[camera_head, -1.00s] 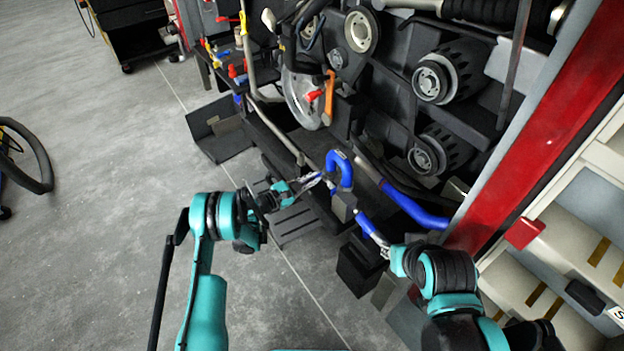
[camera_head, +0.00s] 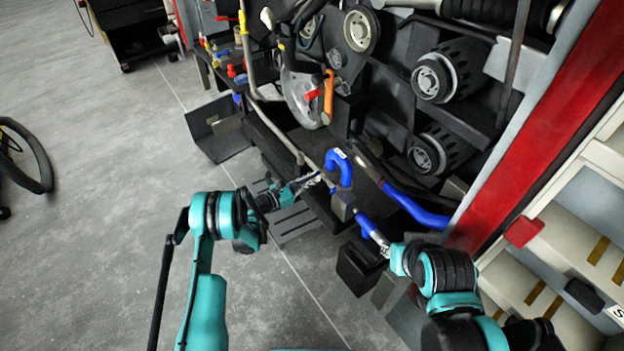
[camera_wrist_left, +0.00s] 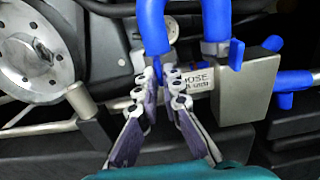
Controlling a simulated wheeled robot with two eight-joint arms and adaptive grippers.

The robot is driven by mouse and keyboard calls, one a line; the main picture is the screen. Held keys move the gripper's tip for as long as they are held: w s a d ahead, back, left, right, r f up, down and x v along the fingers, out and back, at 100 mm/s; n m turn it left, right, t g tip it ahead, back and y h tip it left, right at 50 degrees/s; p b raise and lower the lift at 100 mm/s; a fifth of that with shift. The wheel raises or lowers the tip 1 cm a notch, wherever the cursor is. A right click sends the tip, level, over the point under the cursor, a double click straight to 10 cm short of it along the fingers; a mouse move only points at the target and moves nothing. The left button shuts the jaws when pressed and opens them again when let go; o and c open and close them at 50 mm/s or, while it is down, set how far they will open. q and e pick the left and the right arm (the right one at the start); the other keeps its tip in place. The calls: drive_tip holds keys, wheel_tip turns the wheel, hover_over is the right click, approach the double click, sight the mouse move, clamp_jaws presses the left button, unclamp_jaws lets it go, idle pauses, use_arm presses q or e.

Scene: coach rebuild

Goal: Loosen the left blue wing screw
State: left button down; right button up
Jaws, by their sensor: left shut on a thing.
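A blue curved hose (camera_head: 346,171) arches in front of the machine; its two ends also show in the wrist view (camera_wrist_left: 153,28). My left gripper (camera_head: 318,178) reaches the hose's left end. In the wrist view its fingertips (camera_wrist_left: 160,72) are close together there, shut on the left blue wing screw, which they mostly hide. A second blue wing screw (camera_wrist_left: 237,54) stands clear at the hose's right end, beside a grey block (camera_wrist_left: 247,90). My right gripper (camera_head: 382,243) is at a lower blue pipe (camera_head: 366,223); its fingers are too small to judge.
A metal disc (camera_head: 302,98) with an orange handle (camera_head: 329,92) stands behind. Another blue hose (camera_head: 415,208) runs near my right arm. A red post (camera_head: 545,125) is at right. The grey floor (camera_head: 110,200) at left is open.

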use_arm(q)
drive_tip(key=c, duration=1.7)
unclamp_jaws()
drive_tip(key=shift+a, duration=0.1)
drive_tip(key=v, duration=0.7)
drive_tip(key=shift+s+a, duration=0.1)
drive_tip(key=shift+s, duration=0.1)
